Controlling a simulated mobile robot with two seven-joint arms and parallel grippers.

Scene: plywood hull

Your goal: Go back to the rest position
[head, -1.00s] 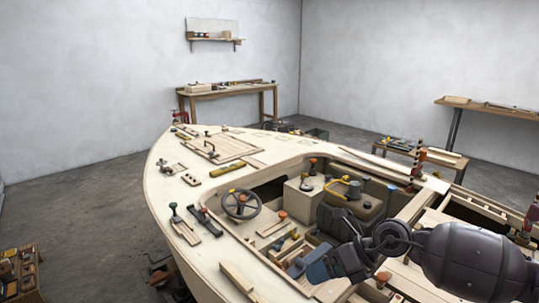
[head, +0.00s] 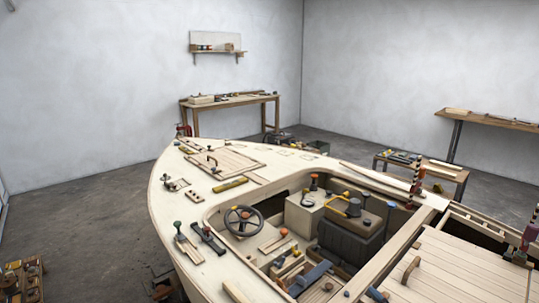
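The plywood hull (head: 172,209) fills the middle and lower right of the head view. Its open cockpit holds a steering wheel (head: 243,221), a dark seat (head: 350,240) and a pale console box (head: 303,214) with an orange-topped knob. Neither of my grippers is in view, and no arm shows in the picture. Whether either gripper is open or shut is not shown.
A workbench (head: 234,101) stands at the back wall under a shelf (head: 219,53). Another bench (head: 490,120) is at the right wall, with a low table (head: 450,174) nearby. A crate of parts (head: 22,279) sits at lower left. Grey floor is open left of the hull.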

